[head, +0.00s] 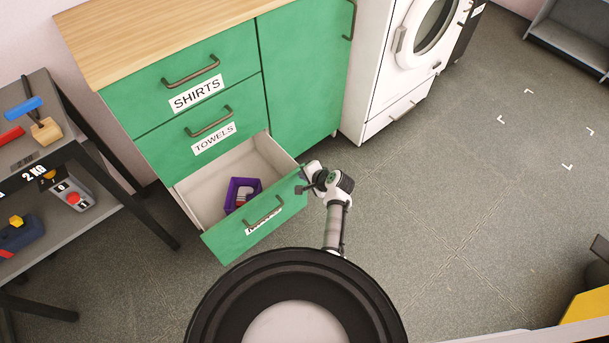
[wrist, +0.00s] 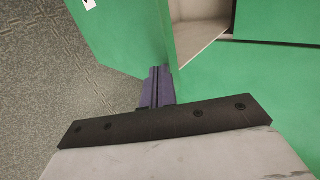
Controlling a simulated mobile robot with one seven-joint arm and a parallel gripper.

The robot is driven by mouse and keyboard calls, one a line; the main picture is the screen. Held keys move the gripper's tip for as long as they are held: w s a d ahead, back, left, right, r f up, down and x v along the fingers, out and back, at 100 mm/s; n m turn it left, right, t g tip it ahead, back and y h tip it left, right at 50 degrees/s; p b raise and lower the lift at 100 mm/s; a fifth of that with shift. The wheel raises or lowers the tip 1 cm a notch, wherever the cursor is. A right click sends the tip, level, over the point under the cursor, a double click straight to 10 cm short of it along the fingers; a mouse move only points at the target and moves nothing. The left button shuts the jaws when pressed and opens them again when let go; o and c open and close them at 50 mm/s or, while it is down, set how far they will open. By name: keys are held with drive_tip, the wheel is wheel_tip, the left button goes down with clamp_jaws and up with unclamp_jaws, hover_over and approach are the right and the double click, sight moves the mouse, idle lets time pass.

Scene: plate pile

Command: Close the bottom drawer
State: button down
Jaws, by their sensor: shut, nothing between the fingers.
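The bottom drawer (head: 238,236) of the green cabinet stands pulled out, with a green front, a dark bar handle and a pale inside. A purple box (head: 232,207) lies in it. My gripper (head: 301,190) is at the right end of the drawer front, near its upper corner. In the wrist view my gripper (wrist: 157,88) is shut and empty, its dark fingers together beside the edge of the green drawer front (wrist: 130,35). I cannot tell whether the fingertips touch it. The label on the drawer front is mostly hidden by the handle.
The SHIRTS drawer (head: 184,90) and TOWELS drawer (head: 207,128) above are closed. A green cabinet door (head: 302,75) is to the right, then a white washing machine (head: 392,85). A dark shelf unit (head: 110,205) stands at left. The floor (head: 440,215) at right is clear.

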idle(0.3)
drive_tip(key=w+a+b, duration=0.8)
drive_tip(key=w+a, duration=0.3)
drive_tip(key=w, duration=0.4)
